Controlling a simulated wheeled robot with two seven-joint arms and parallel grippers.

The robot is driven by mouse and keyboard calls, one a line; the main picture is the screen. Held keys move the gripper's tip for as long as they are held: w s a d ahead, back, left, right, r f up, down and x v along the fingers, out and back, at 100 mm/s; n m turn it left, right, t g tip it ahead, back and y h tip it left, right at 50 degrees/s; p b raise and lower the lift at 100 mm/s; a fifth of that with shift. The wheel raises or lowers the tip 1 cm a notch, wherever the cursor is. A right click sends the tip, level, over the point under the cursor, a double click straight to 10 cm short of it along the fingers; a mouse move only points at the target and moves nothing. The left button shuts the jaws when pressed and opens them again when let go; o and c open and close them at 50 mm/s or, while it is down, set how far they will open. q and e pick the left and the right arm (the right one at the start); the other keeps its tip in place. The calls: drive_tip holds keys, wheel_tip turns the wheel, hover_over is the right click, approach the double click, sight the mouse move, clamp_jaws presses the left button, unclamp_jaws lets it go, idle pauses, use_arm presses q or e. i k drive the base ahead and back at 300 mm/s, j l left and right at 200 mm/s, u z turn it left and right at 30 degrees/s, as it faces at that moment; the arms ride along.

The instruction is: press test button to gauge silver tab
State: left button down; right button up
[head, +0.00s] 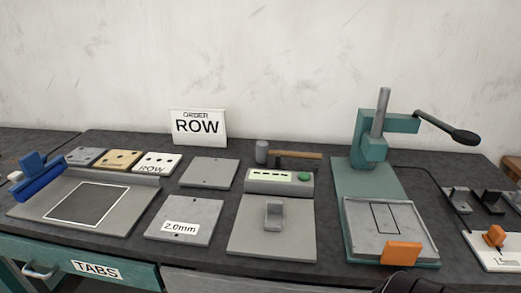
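The green test button (305,177) sits at the right end of a grey gauge box with a pale display (270,176). The display carries a few short dark dashes. A silver bent tab (273,215) stands upright on the grey plate (245,240) in front of the box. No gripper is near the button or the tab. A dark rounded shape (405,284), possibly part of my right arm or gripper, is cut off at the bottom edge; no fingers show. My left gripper is not in view.
A green press (370,150) with a black-knobbed lever stands to the right, an orange block (402,253) at its front. A hammer (290,155) lies behind the gauge box. A "2.0mm" plate (185,219) lies left. An "ORDER ROW" sign (198,127) stands behind.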

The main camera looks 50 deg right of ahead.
sight(304, 177)
drive_tip(key=z, duration=1.55)
